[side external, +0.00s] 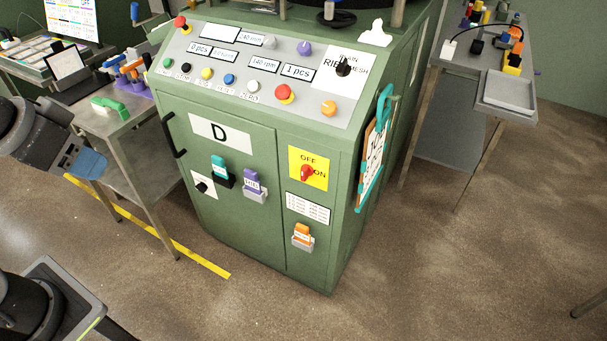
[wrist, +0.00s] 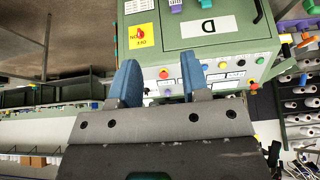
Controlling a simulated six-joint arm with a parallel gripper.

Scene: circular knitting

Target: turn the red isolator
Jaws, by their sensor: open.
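The red isolator (side external: 307,173) is a red knob on a yellow plate (side external: 295,158) marked OFF and ON, on the right front panel of the green machine cabinet (side external: 238,215). I cannot tell clearly which mark its handle points to. In the wrist view the machine appears upside down, and the isolator (wrist: 140,35) shows above and left of my gripper's fingertips. My gripper (wrist: 158,62) is open and empty, its blue fingers spread apart. In the side view my gripper (side external: 90,163) is at the left, well away from the isolator, in front of the metal side table.
A console of buttons (side external: 250,75) tops the cabinet. Orange (side external: 303,237), purple (side external: 255,186) and teal (side external: 219,170) tagged items sit on its front, beside a black door handle (side external: 172,137). A clipboard (side external: 372,150) hangs at the right side. The floor in front is clear.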

